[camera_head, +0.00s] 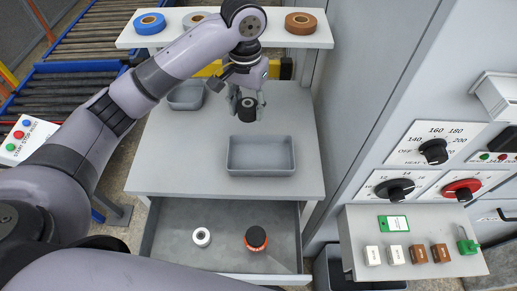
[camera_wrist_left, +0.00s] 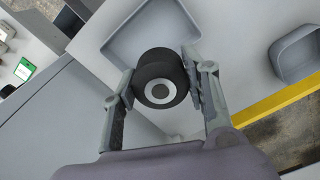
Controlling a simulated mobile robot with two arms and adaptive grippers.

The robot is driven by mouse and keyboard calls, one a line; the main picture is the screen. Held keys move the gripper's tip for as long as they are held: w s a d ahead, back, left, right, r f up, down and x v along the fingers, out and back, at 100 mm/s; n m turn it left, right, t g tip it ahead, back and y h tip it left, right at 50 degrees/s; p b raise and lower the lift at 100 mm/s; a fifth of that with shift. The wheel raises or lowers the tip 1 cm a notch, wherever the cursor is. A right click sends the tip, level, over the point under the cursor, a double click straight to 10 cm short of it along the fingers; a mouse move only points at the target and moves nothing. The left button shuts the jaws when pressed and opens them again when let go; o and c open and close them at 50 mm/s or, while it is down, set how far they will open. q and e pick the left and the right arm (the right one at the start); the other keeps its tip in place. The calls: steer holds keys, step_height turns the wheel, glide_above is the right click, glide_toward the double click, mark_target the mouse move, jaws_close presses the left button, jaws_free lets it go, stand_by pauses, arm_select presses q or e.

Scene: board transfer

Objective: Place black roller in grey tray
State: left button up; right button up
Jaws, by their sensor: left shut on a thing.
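My left gripper (camera_head: 246,106) is shut on the black roller (camera_head: 248,108), holding it above the work table just behind the grey tray. In the left wrist view the black roller (camera_wrist_left: 161,80) sits between both fingers, its pale round end with a dark centre facing the camera. The grey tray (camera_head: 261,174) is empty on the front right part of the table. In the left wrist view the grey tray (camera_wrist_left: 112,50) lies beyond the roller, partly hidden by it. My right gripper is not in view.
A smaller grey bin (camera_head: 186,103) stands at the table's back left. The open drawer (camera_head: 224,263) below holds a white roll (camera_head: 202,237) and an orange-and-black roll (camera_head: 255,238). A shelf (camera_head: 270,42) with several tape rolls spans the back. A control panel (camera_head: 408,160) stands right.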

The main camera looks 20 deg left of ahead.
arm_select(q)
steer(key=p, duration=0.2)
glide_above(251, 159)
step_height(251, 159, down, 16)
steer(key=shift+r, duration=0.2)
steer(key=shift+f, duration=2.05)
steer(key=o, duration=0.8)
steer(key=shift+f, duration=0.1)
steer(key=o, duration=0.4)
steer(key=shift+r+b, duration=1.1)
steer(key=shift+r, duration=5.05)
